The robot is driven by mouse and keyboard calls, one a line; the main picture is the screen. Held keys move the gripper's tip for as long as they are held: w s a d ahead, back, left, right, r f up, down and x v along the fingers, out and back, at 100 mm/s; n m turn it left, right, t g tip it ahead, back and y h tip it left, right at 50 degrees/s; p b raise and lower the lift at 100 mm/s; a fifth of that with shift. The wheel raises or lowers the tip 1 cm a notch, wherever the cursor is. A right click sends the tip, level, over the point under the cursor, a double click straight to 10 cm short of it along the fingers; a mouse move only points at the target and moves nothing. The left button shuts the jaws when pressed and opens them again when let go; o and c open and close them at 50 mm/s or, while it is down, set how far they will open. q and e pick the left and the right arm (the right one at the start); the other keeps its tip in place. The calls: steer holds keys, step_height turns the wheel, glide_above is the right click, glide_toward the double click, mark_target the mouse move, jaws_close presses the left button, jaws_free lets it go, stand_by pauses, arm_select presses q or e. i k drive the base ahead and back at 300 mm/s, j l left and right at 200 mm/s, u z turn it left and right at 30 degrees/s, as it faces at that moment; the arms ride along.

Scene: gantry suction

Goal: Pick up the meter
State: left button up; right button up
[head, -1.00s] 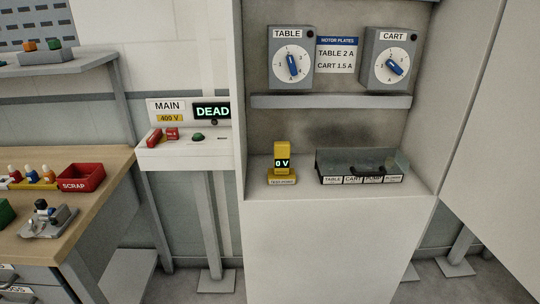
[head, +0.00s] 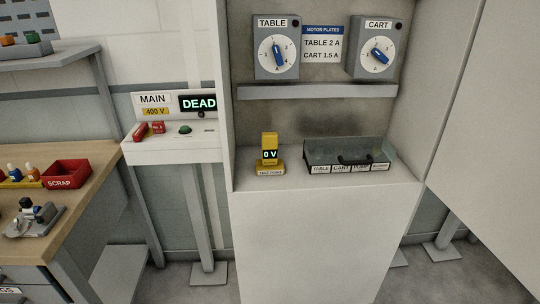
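The meter (head: 269,148) is a small yellow upright device with a dark display reading "0 V". It stands on a yellow labelled base (head: 270,170) on the cabinet's lower ledge, left of a dark open-topped tray. Nothing touches the meter from outside its base. Neither of my grippers shows in the head view.
The tray (head: 347,151), with labelled front slots, sits right of the meter. Above are a shelf (head: 317,91) and TABLE (head: 276,48) and CART (head: 376,48) dials. A MAIN panel (head: 175,149) reading "DEAD" stands left, beyond the cabinet's side wall. A workbench (head: 75,200) holds a red SCRAP bin (head: 66,174).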

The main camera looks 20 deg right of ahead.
mark_target(269, 140)
steer(key=i+l+u, duration=0.4)
steer(key=l, duration=0.25)
steer(key=i+l+u, duration=0.2)
steer(key=l, duration=0.2)
steer(key=k+j, duration=0.05)
steer(key=k, duration=0.05)
